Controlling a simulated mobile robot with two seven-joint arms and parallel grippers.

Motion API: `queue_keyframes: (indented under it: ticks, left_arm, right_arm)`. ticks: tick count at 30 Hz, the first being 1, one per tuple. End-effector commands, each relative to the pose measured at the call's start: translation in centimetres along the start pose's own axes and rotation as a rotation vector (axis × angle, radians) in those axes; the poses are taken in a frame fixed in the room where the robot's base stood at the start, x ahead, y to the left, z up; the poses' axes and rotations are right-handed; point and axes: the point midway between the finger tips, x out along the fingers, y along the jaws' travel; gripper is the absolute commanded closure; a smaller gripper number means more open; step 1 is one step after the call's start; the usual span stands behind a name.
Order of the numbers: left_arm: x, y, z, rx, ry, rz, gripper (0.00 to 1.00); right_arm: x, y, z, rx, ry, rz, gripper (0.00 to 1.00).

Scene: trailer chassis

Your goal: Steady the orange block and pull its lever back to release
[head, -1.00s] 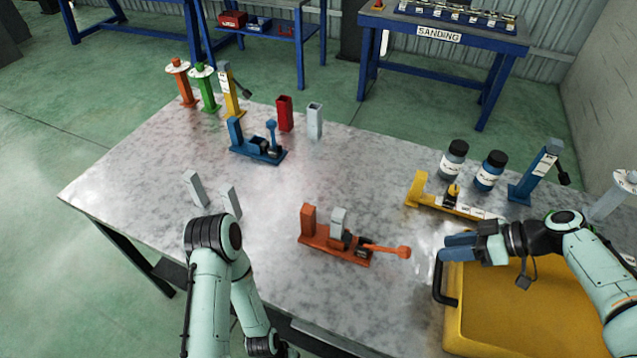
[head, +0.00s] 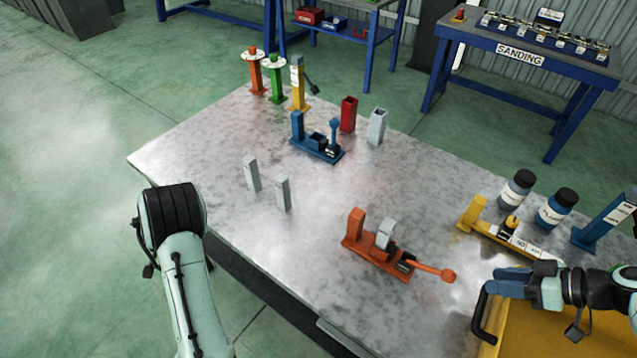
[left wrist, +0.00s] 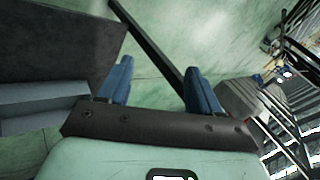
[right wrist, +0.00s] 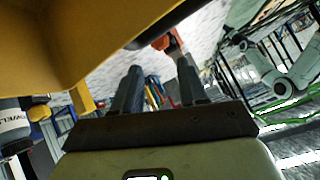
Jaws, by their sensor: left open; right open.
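The orange block (head: 372,251) stands on the near middle of the table, with an upright post, a grey piece held at it, and its orange lever (head: 432,270) lying out low to the right, ending in a round knob. My right gripper (head: 510,281) is open and empty, right of the knob and apart from it. In the right wrist view its fingers (right wrist: 158,85) are spread, with an orange part (right wrist: 165,42) beyond them. My left gripper's fingers (left wrist: 159,82) are open and empty in the left wrist view. They are hidden in the head view, where the left arm is off the table's left edge.
A yellow case (head: 545,330) with a dark handle lies under my right gripper. A yellow fixture (head: 510,232) and two bottles stand behind. A blue fixture (head: 318,140), two grey pieces (head: 268,184) and a red tube (head: 348,115) stand farther left. The table's middle is clear.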

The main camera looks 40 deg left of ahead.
Motion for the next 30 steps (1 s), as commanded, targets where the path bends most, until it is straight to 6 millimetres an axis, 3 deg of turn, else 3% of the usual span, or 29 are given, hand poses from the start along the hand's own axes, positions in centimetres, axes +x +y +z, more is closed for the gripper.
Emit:
queue_keyframes:
  ticks: [1,3,9,15,19,21,23,27,30]
  left_arm:
    - [-0.9,-2.9,-1.4,-0.034,0.034,-0.051,0.36]
    - [-2.4,-6.4,-3.1,-0.087,0.079,-0.114,0.36]
    - [-7.9,-15.8,-8.0,-0.270,0.235,-0.272,0.36]
    - [-15.5,-24.2,-12.2,-0.509,0.433,-0.372,0.36]
    - [-21.3,-28.1,-15.5,-0.714,0.595,-0.349,0.36]
    - [-24.2,-28.3,-18.6,-0.837,0.684,-0.252,0.36]
    - [-25.6,-26.4,-21.6,-0.915,0.720,-0.126,0.36]
    - [-27.0,-20.1,-27.0,-1.009,0.695,0.139,0.36]
    - [-27.9,-14.9,-30.0,-1.043,0.630,0.302,0.36]
  right_arm:
    - [0.0,0.0,0.0,0.000,0.000,0.000,0.57]
    - [0.0,0.0,0.0,0.000,0.000,0.000,0.57]
    - [0.0,0.0,0.0,0.000,0.000,0.000,0.57]
    - [0.0,0.0,0.0,0.000,0.000,0.000,0.57]
    - [0.0,0.0,0.0,0.000,0.000,0.000,0.57]
    - [0.0,0.0,0.0,0.000,0.000,0.000,0.57]
    - [0.0,0.0,0.0,0.000,0.000,0.000,0.57]
    - [0.0,0.0,0.0,0.000,0.000,0.000,0.57]
    - [0.0,0.0,0.0,0.000,0.000,0.000,0.57]
